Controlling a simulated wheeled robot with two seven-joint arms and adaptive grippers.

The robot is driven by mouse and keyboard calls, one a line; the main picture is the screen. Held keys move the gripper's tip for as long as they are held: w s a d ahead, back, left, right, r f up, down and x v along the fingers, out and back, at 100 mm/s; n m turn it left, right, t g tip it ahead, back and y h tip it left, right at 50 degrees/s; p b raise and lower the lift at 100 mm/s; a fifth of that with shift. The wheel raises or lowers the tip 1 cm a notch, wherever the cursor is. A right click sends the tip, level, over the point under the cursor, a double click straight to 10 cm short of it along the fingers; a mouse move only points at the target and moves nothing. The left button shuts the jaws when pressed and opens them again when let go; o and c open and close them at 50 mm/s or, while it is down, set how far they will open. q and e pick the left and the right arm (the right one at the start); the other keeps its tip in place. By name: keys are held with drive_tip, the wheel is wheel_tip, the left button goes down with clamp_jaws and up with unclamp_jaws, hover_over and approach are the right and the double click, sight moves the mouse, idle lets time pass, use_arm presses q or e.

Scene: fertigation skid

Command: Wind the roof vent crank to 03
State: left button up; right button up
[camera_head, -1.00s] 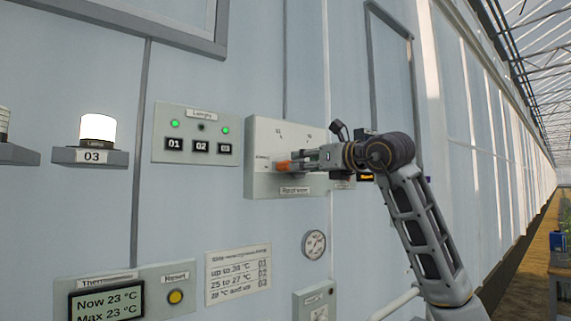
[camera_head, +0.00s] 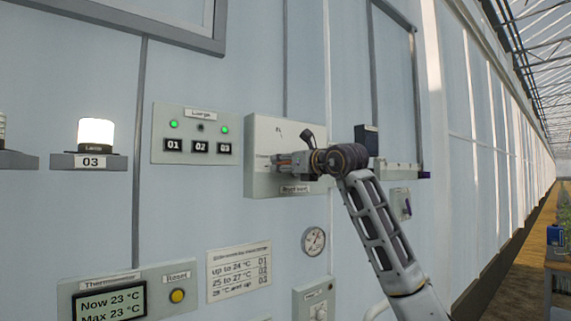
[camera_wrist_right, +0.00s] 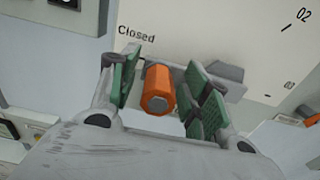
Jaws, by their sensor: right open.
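The roof vent crank panel (camera_head: 262,130) is a pale plate on the wall with dial marks, and it also shows in the right wrist view (camera_wrist_right: 210,30). There its word "Closed" and the mark "02" are readable. The crank has an orange handle (camera_wrist_right: 158,88) on a grey arm (camera_wrist_right: 215,78), with the handle beside the word "Closed". My right gripper (camera_wrist_right: 165,90) is open, its green-padded fingers on either side of the orange handle. Contact cannot be told. In the head view my right gripper (camera_head: 284,162) covers much of the panel. My left gripper is not in view.
Left of the panel is a lamp box (camera_head: 197,134) with 01, 02, 03 labels and two green lights. A lit lamp (camera_head: 96,136) stands on shelf 03. Below are a thermometer (camera_head: 110,300), a rule sign (camera_head: 239,271) and a gauge (camera_head: 314,241).

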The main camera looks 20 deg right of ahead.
clamp_jaws()
idle(0.3)
drive_tip(key=shift+d+r, duration=0.1)
